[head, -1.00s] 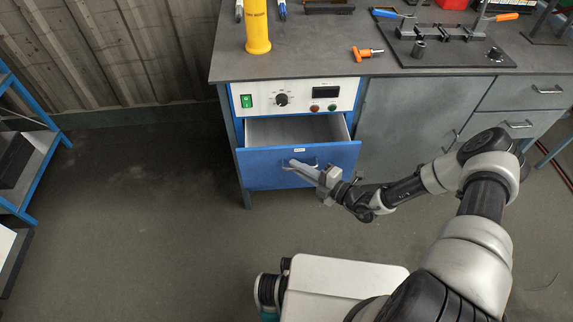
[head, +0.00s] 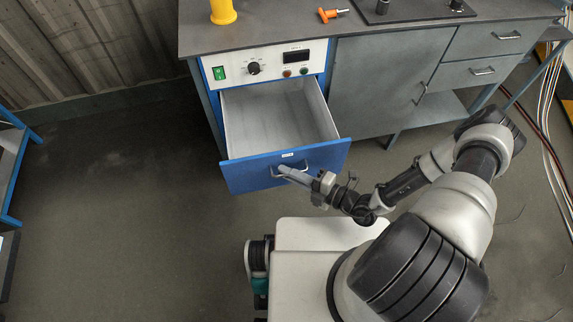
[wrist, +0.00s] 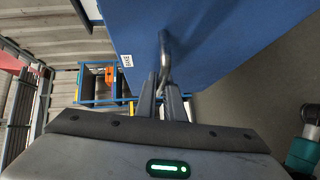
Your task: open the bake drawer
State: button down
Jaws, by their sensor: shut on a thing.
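The bake drawer (head: 248,170) has a blue front and a pale, empty-looking inside (head: 280,115). It stands well out of the bench, under the white control panel (head: 260,64). Its blue front also fills the top of the wrist view (wrist: 210,40), with a small white label marked BAKE (wrist: 127,60). My gripper (head: 283,170) is at the metal bar handle (wrist: 165,55) on the drawer front. In the wrist view its two fingers (wrist: 162,88) are shut on the handle.
A yellow cylinder (head: 222,11) and an orange-handled tool (head: 332,14) are on the grey bench top (head: 270,28). A grey cabinet door (head: 385,85) is right of the drawer. My base is close in front of the drawer. The floor (head: 120,200) to the left is clear.

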jog(key=c, duration=1.9)
grip_release()
jog(key=shift+o, duration=0.2)
jog(key=shift+d, duration=0.1)
jog(key=v, duration=1.7)
jog(key=shift+d, duration=0.15)
